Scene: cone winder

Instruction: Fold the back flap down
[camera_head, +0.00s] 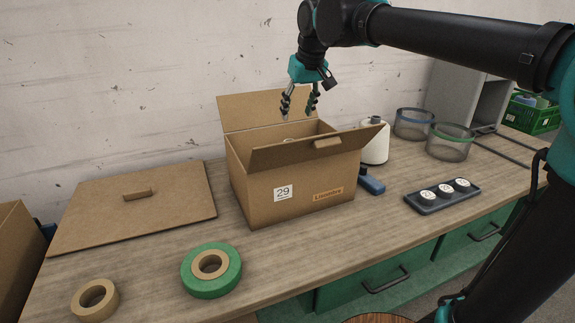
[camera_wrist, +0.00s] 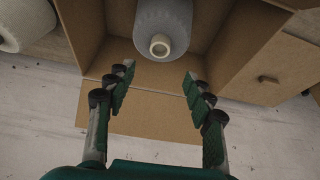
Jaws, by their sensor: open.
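The cardboard box (camera_head: 290,196), marked 29, stands on the bench with its top open. Its back flap (camera_head: 250,112) stands up, tilted slightly back toward the wall. The front flap (camera_head: 290,154) is raised and slants outward, with a small tab on it. My gripper (camera_head: 299,112) is open and empty above the box opening, in front of the back flap's right part. In the wrist view, my gripper (camera_wrist: 158,75) has the back flap (camera_wrist: 155,115) beyond and between its fingers; I cannot tell whether they touch it. A pale cone (camera_wrist: 163,22) sits inside the box.
A white cone (camera_head: 375,142) and a blue object (camera_head: 371,184) stand close to the box's right side. A cardboard panel with a handle (camera_head: 135,210) lies left. Tape rolls (camera_head: 211,284) lie in front. Mesh baskets (camera_head: 450,146) and a black tray (camera_head: 442,199) are further right.

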